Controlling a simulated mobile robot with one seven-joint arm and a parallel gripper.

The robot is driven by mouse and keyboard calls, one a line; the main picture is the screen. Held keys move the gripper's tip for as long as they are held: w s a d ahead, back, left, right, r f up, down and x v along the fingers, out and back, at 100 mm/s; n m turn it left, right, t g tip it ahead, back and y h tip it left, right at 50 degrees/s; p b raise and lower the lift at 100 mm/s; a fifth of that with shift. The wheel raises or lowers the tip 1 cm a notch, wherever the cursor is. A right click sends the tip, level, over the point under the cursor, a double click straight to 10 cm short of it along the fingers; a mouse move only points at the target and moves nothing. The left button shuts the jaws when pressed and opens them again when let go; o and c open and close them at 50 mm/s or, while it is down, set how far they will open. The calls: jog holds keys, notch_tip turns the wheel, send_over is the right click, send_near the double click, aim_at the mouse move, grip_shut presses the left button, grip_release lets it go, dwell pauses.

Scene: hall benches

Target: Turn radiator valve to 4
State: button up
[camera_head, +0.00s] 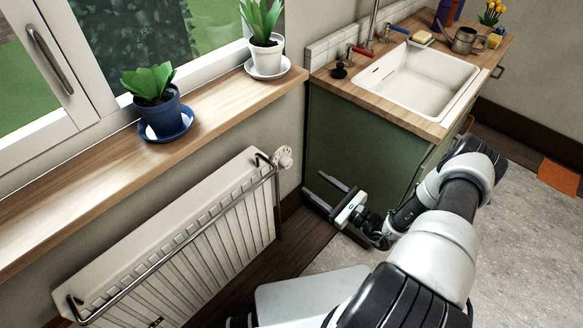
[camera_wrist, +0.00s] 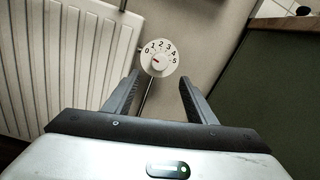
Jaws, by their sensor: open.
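The radiator valve (camera_head: 284,158) is a small pale knob at the upper right end of the white radiator (camera_head: 180,250). In the wrist view the valve dial (camera_wrist: 160,57) is round and white, with the numbers 0 to 5 around its upper edge. A small red mark on its knob appears to point left, towards 0. My gripper (camera_head: 313,182) is open and empty, below and to the right of the valve. In the wrist view its fingers (camera_wrist: 159,82) point towards the dial, which shows beyond and between the tips, apart from them.
A metal rail (camera_head: 170,262) runs along the radiator's front. The wooden window sill (camera_head: 215,105) above holds a blue pot (camera_head: 160,112) and a white pot (camera_head: 266,56) with plants. A green sink cabinet (camera_head: 350,140) stands close on the right. Grey floor (camera_head: 510,240) lies open at right.

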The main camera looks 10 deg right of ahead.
aim_at(289, 165)
jog(key=b+x, duration=0.1)
jog(key=x, duration=1)
jog(key=shift+w+a, duration=0.2)
jog(key=shift+a, duration=0.1)
jog(key=shift+c, duration=0.4)
jog(key=c, duration=1)
jog(key=shift+o, duration=0.2)
